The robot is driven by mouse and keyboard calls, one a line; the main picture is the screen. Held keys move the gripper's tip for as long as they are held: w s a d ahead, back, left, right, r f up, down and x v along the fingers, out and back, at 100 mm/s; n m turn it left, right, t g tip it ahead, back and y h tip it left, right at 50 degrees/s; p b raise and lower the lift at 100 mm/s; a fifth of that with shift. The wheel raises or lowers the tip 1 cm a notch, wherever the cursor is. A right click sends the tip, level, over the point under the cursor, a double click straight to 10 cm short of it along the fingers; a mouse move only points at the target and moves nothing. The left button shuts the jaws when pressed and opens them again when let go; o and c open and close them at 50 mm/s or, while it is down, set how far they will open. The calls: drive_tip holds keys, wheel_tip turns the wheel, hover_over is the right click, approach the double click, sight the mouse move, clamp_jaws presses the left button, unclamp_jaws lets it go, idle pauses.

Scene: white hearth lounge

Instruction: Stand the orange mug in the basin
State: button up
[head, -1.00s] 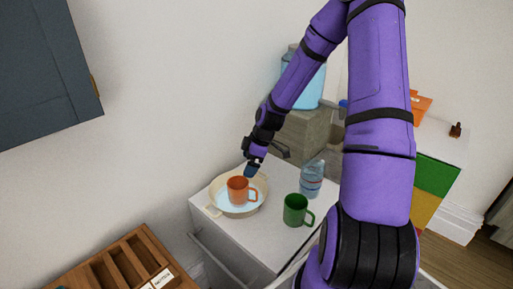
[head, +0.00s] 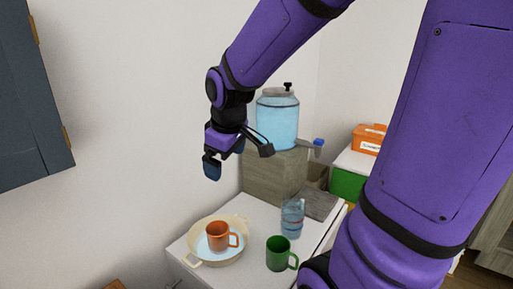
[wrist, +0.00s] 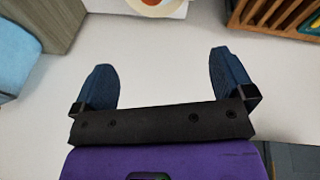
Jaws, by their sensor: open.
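The orange mug (head: 218,236) stands upright inside the cream basin (head: 236,256), which sits on the white cabinet top and has a pale blue inside. My gripper (head: 212,170) is above the basin and apart from the mug, with nothing between its fingers. In the wrist view my gripper (wrist: 165,78) shows two blue fingers spread wide and empty. The basin's edge (wrist: 178,10) and a bit of the mug (wrist: 152,2) show at the top of that view, mostly cut off.
A green mug (head: 281,254) and a clear bottle (head: 292,218) stand right of the basin. A blue water dispenser (head: 278,120) stands on a grey wooden block behind. A wooden rack (wrist: 280,12) shows in the wrist view. A dark wall cabinet (head: 35,110) hangs at left.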

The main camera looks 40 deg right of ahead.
drive_tip(key=s+a+r+m+t, duration=0.2)
drive_tip(key=s+r, duration=0.6)
drive_tip(key=s, duration=0.5)
drive_tip(key=a+m, duration=0.1)
drive_tip(key=m, duration=0.1)
drive_tip(key=shift+s+m+y, duration=0.3)
drive_tip(key=shift+s+y, duration=0.05)
drive_tip(key=shift+y, duration=0.05)
